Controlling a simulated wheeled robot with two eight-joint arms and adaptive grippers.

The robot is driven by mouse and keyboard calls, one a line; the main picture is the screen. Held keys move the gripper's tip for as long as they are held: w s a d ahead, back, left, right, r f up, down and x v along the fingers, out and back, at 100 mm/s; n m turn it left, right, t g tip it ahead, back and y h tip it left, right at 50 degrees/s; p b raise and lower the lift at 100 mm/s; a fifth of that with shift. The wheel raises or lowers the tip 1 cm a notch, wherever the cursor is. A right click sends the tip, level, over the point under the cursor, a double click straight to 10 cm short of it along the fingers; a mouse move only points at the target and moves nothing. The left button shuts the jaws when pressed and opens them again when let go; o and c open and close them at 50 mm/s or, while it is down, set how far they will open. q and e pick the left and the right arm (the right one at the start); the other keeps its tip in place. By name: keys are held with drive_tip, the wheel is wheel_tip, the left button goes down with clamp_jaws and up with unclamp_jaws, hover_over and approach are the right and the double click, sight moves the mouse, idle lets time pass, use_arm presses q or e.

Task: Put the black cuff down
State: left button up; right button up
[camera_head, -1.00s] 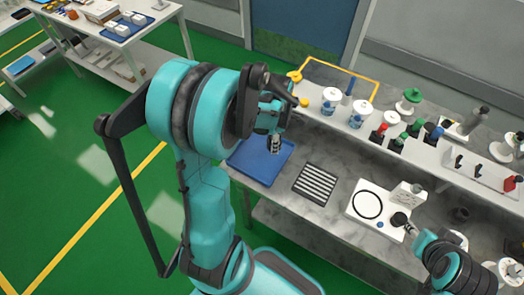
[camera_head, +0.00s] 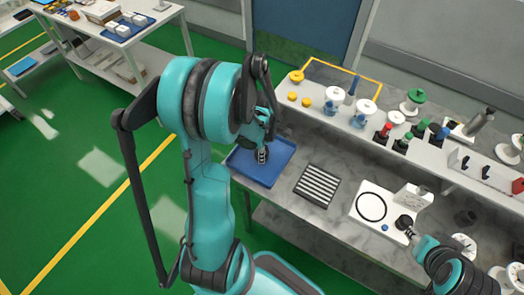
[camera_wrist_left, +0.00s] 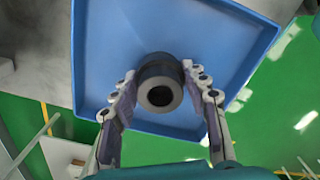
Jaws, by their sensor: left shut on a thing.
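The black cuff (camera_wrist_left: 160,82) is a short, dark, hollow cylinder between my left fingers in the left wrist view. My left gripper (camera_wrist_left: 158,92) is shut on it, one finger on each side. The blue tray (camera_wrist_left: 105,30) lies behind the cuff in that view. In the head view, my left gripper (camera_head: 262,152) is over the blue tray (camera_head: 280,165) at the bench's left end. I cannot tell whether the cuff touches the tray floor. My right gripper (camera_head: 409,229) is by the white device at right; its fingers are too small to read.
A black striped rack (camera_head: 317,185) lies right of the tray. A white device with a black ring (camera_head: 371,206) stands further right. The raised shelf (camera_head: 365,135) behind holds several bottles and spools. Bare bench (camera_head: 300,150) shows between tray and rack.

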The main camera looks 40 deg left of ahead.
use_arm(q)
drive_tip(key=o, duration=1.2)
drive_tip(key=shift+f, duration=0.1)
drive_tip(key=shift+c, duration=0.2)
drive_tip(key=shift+r, duration=0.2)
wheel_tip(320, 180, up, 11)
drive_tip(key=p, duration=0.4)
drive_tip(key=s+d+r+m+t, duration=0.2)
drive_tip(key=d+r+m, duration=0.3)
drive_tip(key=d+m, duration=0.3)
drive_tip(key=s+d+r+m+t, duration=0.3)
drive_tip(key=d+r+m+t, duration=0.2)
drive_tip(key=m, duration=1.2)
drive_tip(key=d, duration=0.3)
drive_tip(key=shift+s+d, duration=0.15)
drive_tip(key=shift+s, duration=0.05)
